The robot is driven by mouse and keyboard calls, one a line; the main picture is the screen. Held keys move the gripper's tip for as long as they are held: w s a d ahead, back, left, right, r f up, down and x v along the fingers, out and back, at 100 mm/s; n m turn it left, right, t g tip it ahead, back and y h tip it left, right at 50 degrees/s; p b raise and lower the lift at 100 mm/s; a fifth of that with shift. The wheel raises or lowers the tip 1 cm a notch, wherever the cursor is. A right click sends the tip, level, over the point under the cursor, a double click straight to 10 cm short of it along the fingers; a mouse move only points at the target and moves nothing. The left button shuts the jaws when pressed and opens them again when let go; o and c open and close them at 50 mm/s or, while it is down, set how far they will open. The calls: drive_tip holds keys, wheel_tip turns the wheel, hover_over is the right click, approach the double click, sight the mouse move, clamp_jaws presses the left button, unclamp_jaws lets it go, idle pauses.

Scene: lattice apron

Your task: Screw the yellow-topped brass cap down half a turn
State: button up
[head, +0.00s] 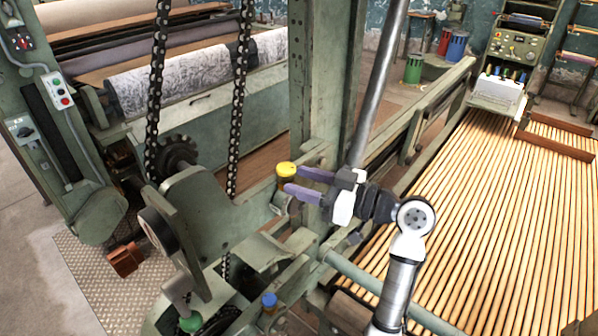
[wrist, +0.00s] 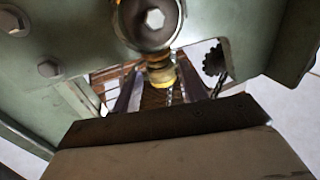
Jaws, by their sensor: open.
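The yellow-topped brass cap (head: 286,170) sits upright on the green machine frame, left of the tall green post, in the head view. In the wrist view its brass and yellow body (wrist: 160,75) shows below a round metal fitting, between my two fingers. My gripper (head: 293,180) reaches in from the right with its purple fingers apart. The upper finger's tip is close beside the cap and the lower finger passes just below and in front of it. I cannot tell whether either finger touches it. The wrist view also shows my gripper (wrist: 158,90) with nothing visibly clamped.
A blue cap (head: 270,300) and a green cap (head: 190,322) sit lower on the machine. The green post (head: 322,80) stands close behind my gripper. Dark chains (head: 238,100) hang to the left. A round fitting with a hex bolt (wrist: 154,18) is close in the wrist view.

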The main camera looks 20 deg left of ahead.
drive_tip(key=shift+w+a, duration=0.1)
drive_tip(key=shift+a, duration=0.6)
drive_tip(key=c, duration=0.7)
drive_tip(key=shift+s+a+m+t+h+b, duration=0.15)
drive_tip(key=shift+m+t+h+b, duration=0.3)
drive_tip(key=shift+m+t, duration=0.5)
drive_tip(key=shift+s+d+m+t+h+b, duration=0.15)
drive_tip(key=shift+m+t+b, duration=0.35)
drive_tip(key=shift+t, duration=0.75)
drive_tip(key=shift+s+a+m+t+h+b, duration=0.2)
drive_tip(key=shift+m+t+h+b, duration=0.25)
drive_tip(key=shift+m+t, duration=0.5)
drive_tip(key=o, duration=0.7)
